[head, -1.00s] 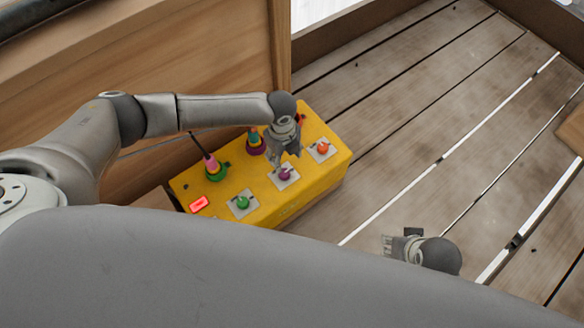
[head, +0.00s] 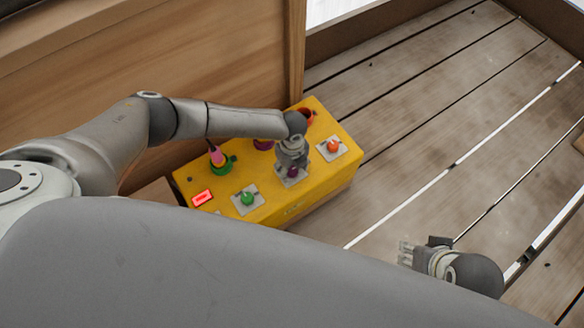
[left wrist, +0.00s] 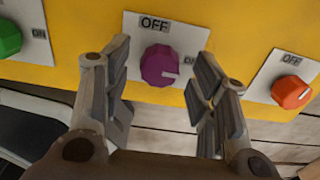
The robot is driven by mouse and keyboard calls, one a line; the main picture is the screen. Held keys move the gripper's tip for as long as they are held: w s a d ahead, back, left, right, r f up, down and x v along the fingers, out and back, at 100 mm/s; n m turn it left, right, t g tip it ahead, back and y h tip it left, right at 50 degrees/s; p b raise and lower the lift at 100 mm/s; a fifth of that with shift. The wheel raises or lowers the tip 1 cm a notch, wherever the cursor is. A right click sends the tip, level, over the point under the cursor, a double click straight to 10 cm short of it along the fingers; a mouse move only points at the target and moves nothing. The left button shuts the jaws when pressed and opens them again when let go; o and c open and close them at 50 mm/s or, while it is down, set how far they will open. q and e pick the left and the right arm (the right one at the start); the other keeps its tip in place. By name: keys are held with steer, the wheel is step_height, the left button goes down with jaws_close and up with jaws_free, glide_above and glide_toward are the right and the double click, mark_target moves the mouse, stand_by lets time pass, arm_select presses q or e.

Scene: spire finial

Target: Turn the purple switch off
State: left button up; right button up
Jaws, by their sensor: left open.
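The purple switch (head: 292,172) is a faceted knob on a white plate on top of the yellow box (head: 317,190). In the left wrist view the purple switch (left wrist: 160,66) sits between the spread fingers of my left gripper (left wrist: 165,95), with a gap on both sides. An OFF label shows above it, and a pale mark on the knob points to the right. In the head view my left gripper (head: 291,163) is right over the switch and partly hides it. My right gripper (head: 406,254) is away from the box, low over the planks, its fingers appearing apart.
On the box, a green switch (head: 247,198) is to the left and an orange switch (head: 333,146) to the right. A red lit button (head: 202,197) and a pink-topped plug (head: 217,157) are also on it. A wooden wall (head: 200,60) stands behind. The plank floor (head: 430,120) is clear at right.

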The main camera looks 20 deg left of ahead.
arm_select(q)
steer(key=shift+f, duration=0.15)
steer(key=shift+c, duration=0.3)
steer(key=c, duration=1)
steer(key=n+p, duration=0.2)
steer(key=n, duration=0.1)
steer(key=shift+s, duration=0.1)
steer(key=n+p, duration=0.3)
steer(key=n, duration=0.2)
steer(key=shift+n, duration=0.3)
steer(key=n+p, duration=0.3)
steer(key=n, duration=0.4)
steer(key=shift+n+p, duration=0.4)
steer(key=shift+n, duration=0.9)
arm_select(e)
steer(key=s+f+g, duration=0.1)
steer(key=s+f, duration=0.2)
steer(key=f, duration=1.7)
steer(key=shift+f, duration=0.35)
steer(key=shift+s, duration=0.15)
